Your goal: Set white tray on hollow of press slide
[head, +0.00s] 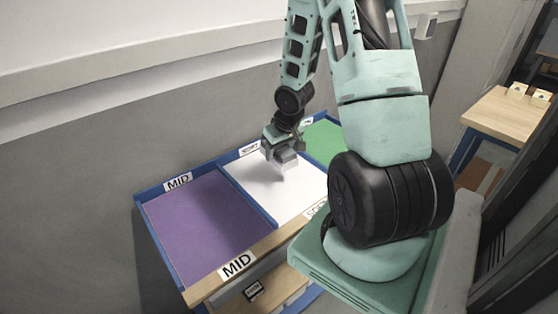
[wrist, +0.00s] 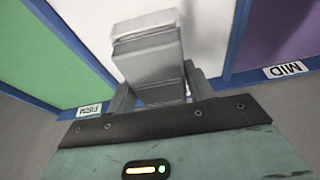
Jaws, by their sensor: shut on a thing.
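My gripper (head: 281,151) is shut on a grey block (wrist: 152,62) with a paler end. It holds the block over the white section (head: 303,190) of a blue-edged bench. In the wrist view the block sits between the two grey fingers (wrist: 160,92). A gap between block and surface cannot be judged for sure. I cannot make out a separate white tray, nor a press slide with a hollow. Part of the bench is hidden behind my arm in the head view.
A purple section (head: 207,225) marked MID lies left of the white one, and a green section (head: 326,137) lies right. Blue dividers separate them. A grey wall (head: 80,150) stands close behind. A wooden table (head: 505,115) with small pale items stands at the far right.

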